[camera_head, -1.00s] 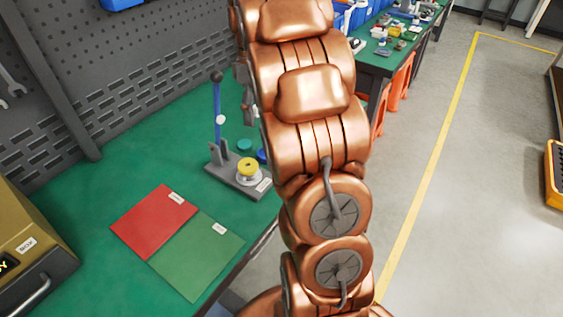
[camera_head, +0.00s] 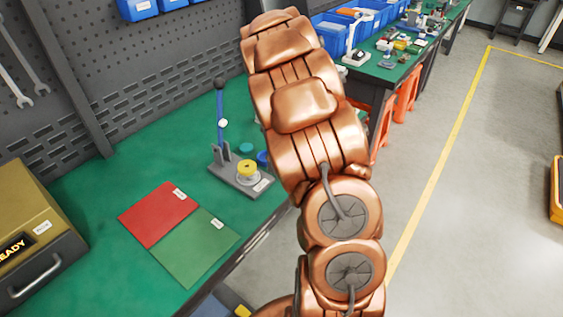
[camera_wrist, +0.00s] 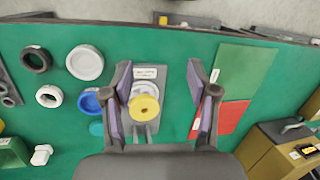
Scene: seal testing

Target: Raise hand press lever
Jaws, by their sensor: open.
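The hand press stands on the green table in the head view, with a grey base (camera_head: 232,178) and a blue lever (camera_head: 221,120) topped by a black knob. The lever stands nearly upright. A yellow round part (camera_head: 246,168) sits on the press. In the wrist view my gripper (camera_wrist: 160,80) is open and empty, its two fingers on either side of the press base (camera_wrist: 147,73) and the yellow part (camera_wrist: 144,107) in the picture. I see no contact. The lever is not visible in the wrist view. My gripper is hidden in the head view.
Red (camera_head: 158,212) and green (camera_head: 196,250) mats lie beside the press. A gold box (camera_head: 30,235) stands at the left. White (camera_wrist: 85,62), blue (camera_wrist: 90,101) and black (camera_wrist: 36,60) rings lie left of the press in the wrist view. A pegboard wall rises behind.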

